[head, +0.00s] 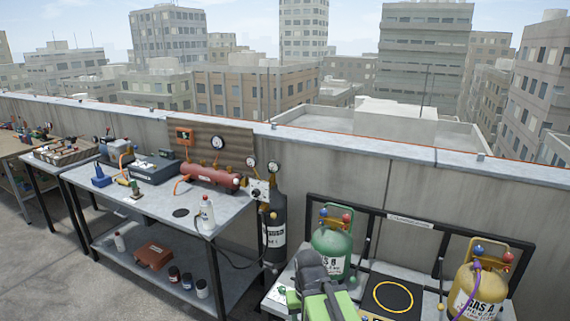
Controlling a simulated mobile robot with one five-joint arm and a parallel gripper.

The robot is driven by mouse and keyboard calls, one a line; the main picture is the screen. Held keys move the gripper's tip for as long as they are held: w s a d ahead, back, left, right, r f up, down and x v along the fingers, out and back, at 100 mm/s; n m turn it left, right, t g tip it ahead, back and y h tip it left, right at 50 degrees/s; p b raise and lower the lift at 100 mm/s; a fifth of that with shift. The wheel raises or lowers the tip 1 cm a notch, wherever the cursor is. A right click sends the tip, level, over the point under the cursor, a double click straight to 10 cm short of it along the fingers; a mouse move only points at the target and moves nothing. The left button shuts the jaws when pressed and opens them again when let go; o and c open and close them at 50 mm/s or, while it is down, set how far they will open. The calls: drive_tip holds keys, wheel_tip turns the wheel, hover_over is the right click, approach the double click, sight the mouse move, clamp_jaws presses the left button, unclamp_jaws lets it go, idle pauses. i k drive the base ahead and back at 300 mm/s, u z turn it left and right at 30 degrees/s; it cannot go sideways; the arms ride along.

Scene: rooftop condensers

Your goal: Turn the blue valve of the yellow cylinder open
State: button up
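The yellow cylinder (489,282), with "GAS A" lettering, stands at the right on a low bench. Its blue valve (478,250) is at the top left and a red valve (507,257) at the top right, under a yellow handle frame. A purple hose (476,283) runs down its front. I cannot tell how far the blue valve is turned. My gripper (309,262) is in the lower middle, in front of the green cylinder (333,239) and well left of the yellow one. Its fingers are not clear, so I cannot tell if it is open.
The green cylinder also has blue and red valves. A black pad with a yellow ring (377,295) lies between the cylinders. A dark rail (375,212) runs behind them. A dark tall cylinder (274,225) and a metal workbench (150,207) with tools stand left.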

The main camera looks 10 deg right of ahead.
sight(479, 251)
drive_tip(key=z, duration=1.05)
